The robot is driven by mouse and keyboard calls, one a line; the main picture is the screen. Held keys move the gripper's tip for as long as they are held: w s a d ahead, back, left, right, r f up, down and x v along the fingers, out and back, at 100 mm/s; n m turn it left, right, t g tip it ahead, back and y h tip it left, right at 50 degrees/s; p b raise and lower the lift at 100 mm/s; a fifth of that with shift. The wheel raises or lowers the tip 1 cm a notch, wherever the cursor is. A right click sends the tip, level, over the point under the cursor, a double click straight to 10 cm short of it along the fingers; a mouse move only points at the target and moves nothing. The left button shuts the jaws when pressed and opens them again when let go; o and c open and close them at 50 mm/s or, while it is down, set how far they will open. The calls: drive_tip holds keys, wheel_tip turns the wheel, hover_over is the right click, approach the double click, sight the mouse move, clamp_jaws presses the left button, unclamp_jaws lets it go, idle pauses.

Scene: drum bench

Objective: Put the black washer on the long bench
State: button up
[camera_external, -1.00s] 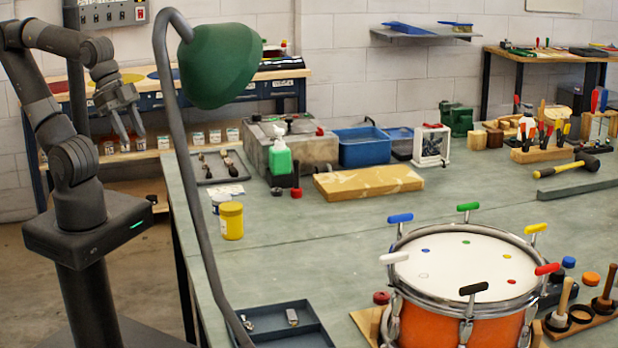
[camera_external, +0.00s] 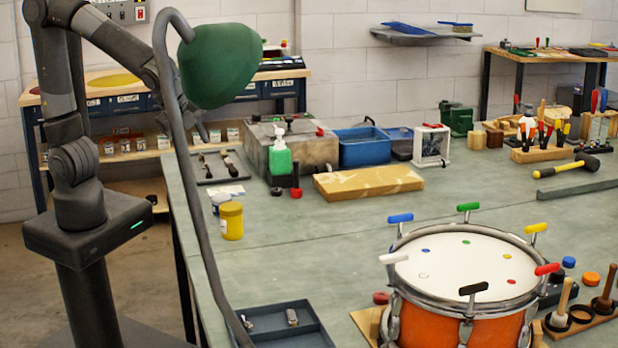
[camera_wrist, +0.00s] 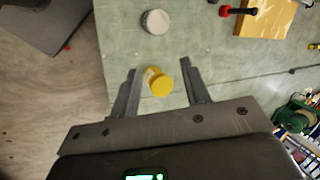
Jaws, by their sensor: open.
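The long bench (camera_external: 300,225) is the wide grey-green surface filling the middle; it also shows in the wrist view (camera_wrist: 115,45). A flat dark ring (camera_external: 580,315), which may be the black washer, lies on a wooden peg board at the lower right, beside the drum. It is small, and I cannot be sure of it. My gripper (camera_wrist: 159,66) is open and empty, pointing down over the bench's left part. A yellow jar (camera_wrist: 158,83) shows between its fingers, below them. In the external view my gripper is partly hidden behind the lamp post.
The green lamp (camera_external: 220,65) on its curved post stands near my arm. The orange drum (camera_external: 460,325) with coloured handles stands at the front right. A shallow dark tray (camera_external: 300,335) is at the front edge. The bench middle is clear.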

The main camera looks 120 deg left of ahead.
drive_tip(key=w+a+f+m+g+y, duration=0.3)
drive_tip(key=w+a+f+m, duration=0.3)
drive_tip(key=a, duration=0.4)
drive_tip(key=m+y, duration=0.3)
drive_tip(key=m, duration=0.1)
approach(277, 189)
drive_tip(key=shift+w+f, duration=0.1)
drive_tip(key=shift+w, duration=0.1)
drive_tip(key=shift+a+f+m+g, duration=0.3)
drive_tip(key=shift+a+f, duration=0.1)
drive_tip(key=shift+a, duration=0.15)
drive_tip(key=x, duration=0.6)
drive_tip(key=shift+s+a+f, duration=0.2)
drive_tip(key=shift+f, duration=0.05)
drive_tip(key=shift+c, duration=0.3)
drive_tip(key=c, duration=0.8)
drive_tip(key=shift+o, duration=0.2)
drive_tip(key=shift+r, duration=0.15)
